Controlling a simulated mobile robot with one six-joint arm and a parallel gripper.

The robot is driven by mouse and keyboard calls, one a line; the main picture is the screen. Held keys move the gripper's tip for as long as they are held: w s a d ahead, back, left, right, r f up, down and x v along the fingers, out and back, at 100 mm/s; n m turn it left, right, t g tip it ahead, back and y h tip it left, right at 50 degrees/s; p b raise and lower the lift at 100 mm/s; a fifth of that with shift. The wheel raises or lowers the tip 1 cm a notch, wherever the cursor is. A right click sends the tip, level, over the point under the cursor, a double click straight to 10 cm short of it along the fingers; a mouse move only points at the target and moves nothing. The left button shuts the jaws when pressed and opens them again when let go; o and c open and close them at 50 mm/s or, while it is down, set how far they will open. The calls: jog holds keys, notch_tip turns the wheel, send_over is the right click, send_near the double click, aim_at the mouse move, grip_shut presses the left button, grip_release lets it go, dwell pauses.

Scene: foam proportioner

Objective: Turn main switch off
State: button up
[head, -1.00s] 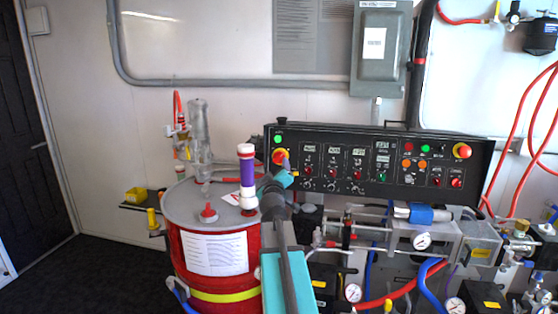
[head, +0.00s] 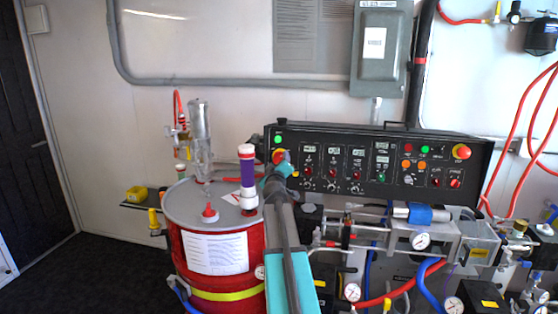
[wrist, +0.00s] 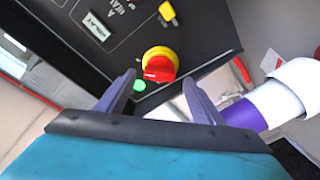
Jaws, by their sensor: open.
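The main switch, a red knob on a yellow round base, sits at the left end of the black control panel (head: 400,165). In the wrist view the switch (wrist: 160,65) is ahead of my gripper (wrist: 159,86), between the directions of its two fingers. The red handle faces me. The fingers are spread, with nothing between them, and no contact with the knob is visible. In the head view the switch (head: 278,155) is partly covered by my gripper (head: 283,163). A lit green button (wrist: 139,86) is beside the switch, near the left finger.
A red drum (head: 185,255) stands below and left of the panel, with a white and purple tube (head: 247,175) upright on it. The tube (wrist: 270,107) is close to the right finger in the wrist view. Pipes and gauges (head: 421,241) fill the area below the panel.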

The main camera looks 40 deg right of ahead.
aim_at(279, 159)
jog(key=shift+x, duration=1.5)
jog(key=c, duration=0.9)
jog(key=shift+d, duration=0.25)
jog(key=shift+c, duration=0.7)
jog(key=shift+a, duration=0.25)
jog(key=shift+p, duration=0.4)
